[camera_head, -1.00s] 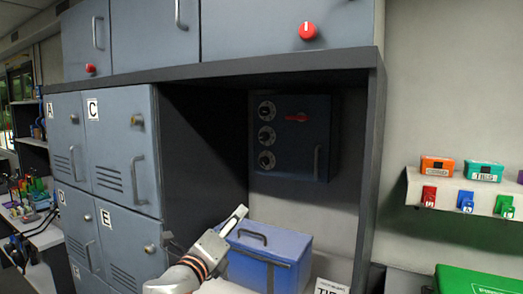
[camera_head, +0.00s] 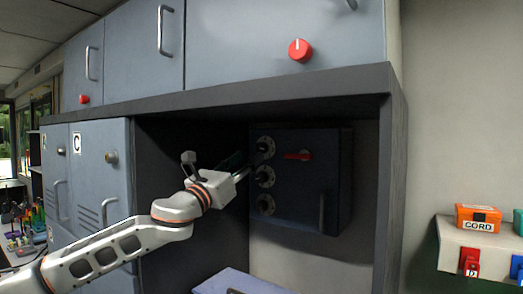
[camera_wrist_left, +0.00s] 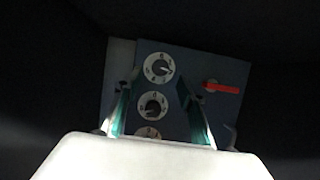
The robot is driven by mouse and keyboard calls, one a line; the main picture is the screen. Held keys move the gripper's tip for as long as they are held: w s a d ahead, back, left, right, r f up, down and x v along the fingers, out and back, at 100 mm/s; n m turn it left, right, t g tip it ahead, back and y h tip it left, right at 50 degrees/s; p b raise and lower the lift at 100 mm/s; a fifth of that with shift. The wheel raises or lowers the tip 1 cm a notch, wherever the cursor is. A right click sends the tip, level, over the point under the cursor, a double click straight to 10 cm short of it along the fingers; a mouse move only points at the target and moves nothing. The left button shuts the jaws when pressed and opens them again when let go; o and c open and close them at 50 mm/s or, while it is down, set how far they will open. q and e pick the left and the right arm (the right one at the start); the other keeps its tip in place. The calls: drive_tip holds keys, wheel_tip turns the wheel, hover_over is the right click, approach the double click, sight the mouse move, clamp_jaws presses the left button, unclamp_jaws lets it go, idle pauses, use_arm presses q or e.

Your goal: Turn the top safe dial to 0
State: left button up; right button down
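The dark blue safe (camera_head: 300,208) is mounted inside the open cabinet bay. It has three dials in a column on its left side and a red handle (camera_head: 298,156). In the left wrist view the top dial (camera_wrist_left: 158,69) shows whole, white-ringed with a dark knob. My left gripper (camera_head: 243,168) reaches in from the left; in the left wrist view its fingers (camera_wrist_left: 152,108) are spread, with the middle dial (camera_wrist_left: 152,105) between them in the picture. Contact is not visible. My right gripper is out of view.
The bay's right wall (camera_head: 392,190) and top shelf edge (camera_head: 240,88) frame the safe. A blue box (camera_head: 238,283) sits below. Lockers (camera_head: 100,170) stand left. An orange box (camera_head: 478,217) is on a shelf at right.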

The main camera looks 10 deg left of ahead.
sight(260, 148)
use_arm(q)
drive_tip(key=p+x, duration=0.1)
drive_tip(key=x, duration=0.4)
drive_tip(key=shift+w+d+r, duration=0.15)
drive_tip(key=shift+w+r, duration=0.05)
drive_tip(key=shift+w, duration=0.05)
drive_tip(key=shift+w+d+r, duration=0.15)
drive_tip(key=shift+w, duration=0.2)
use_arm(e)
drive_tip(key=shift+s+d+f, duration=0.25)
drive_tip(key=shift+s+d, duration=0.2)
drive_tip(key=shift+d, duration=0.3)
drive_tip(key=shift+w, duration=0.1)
use_arm(q)
drive_tip(key=c, duration=1.1)
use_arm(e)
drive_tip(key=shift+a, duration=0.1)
